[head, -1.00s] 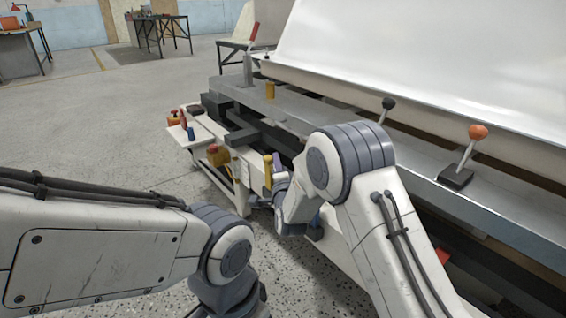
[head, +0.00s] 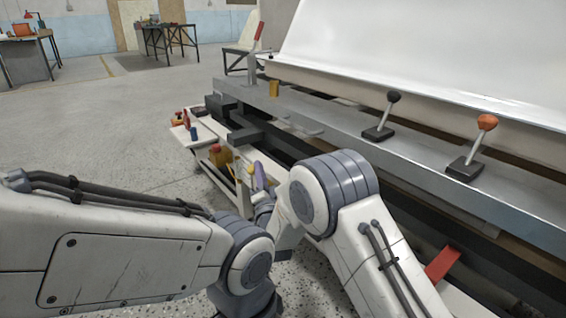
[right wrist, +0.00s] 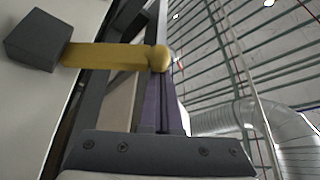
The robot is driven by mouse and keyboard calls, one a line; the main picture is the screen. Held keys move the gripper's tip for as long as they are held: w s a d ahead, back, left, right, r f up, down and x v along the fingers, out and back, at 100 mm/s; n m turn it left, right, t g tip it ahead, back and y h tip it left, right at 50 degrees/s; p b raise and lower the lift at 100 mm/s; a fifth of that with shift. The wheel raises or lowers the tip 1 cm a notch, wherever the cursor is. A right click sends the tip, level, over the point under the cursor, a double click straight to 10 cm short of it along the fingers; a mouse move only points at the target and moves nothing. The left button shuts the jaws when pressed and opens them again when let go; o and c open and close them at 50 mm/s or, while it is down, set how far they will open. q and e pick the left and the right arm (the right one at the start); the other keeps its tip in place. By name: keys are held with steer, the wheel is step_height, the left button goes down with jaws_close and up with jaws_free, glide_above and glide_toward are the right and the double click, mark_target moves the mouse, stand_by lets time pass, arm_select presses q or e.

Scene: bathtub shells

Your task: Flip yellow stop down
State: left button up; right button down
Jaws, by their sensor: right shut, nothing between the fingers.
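The yellow stop (right wrist: 110,56) shows in the right wrist view as a yellow bar with a rounded end, sticking out sideways from a dark block (right wrist: 36,40). In the head view a small part of the yellow stop (head: 251,169) shows beyond my right arm. My right gripper (right wrist: 162,95) has purple fingers, shut with nothing between them. Its fingertips are close beside the rounded end; I cannot tell whether they touch. In the head view the right gripper (head: 260,177) is mostly hidden by its own arm. My left gripper is out of view.
A long grey machine bed carries a black-knobbed lever (head: 383,118), an orange-knobbed lever (head: 474,145), a yellow block (head: 274,88) and a red-handled lever (head: 256,50). Open floor lies left.

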steer(key=shift+s+a+f+b, duration=0.3)
steer(key=shift+s+a+f, duration=0.45)
steer(key=shift+f, duration=0.25)
arm_select(q)
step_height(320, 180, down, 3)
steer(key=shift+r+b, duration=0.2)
steer(key=shift+b, duration=0.7)
arm_select(e)
steer(key=f, duration=0.1)
steer(key=s+a+f, duration=0.1)
steer(key=f, duration=0.1)
steer(key=a+f, duration=0.1)
steer(key=f, duration=0.1)
steer(key=shift+s+f, duration=0.15)
steer(key=shift+s, duration=0.1)
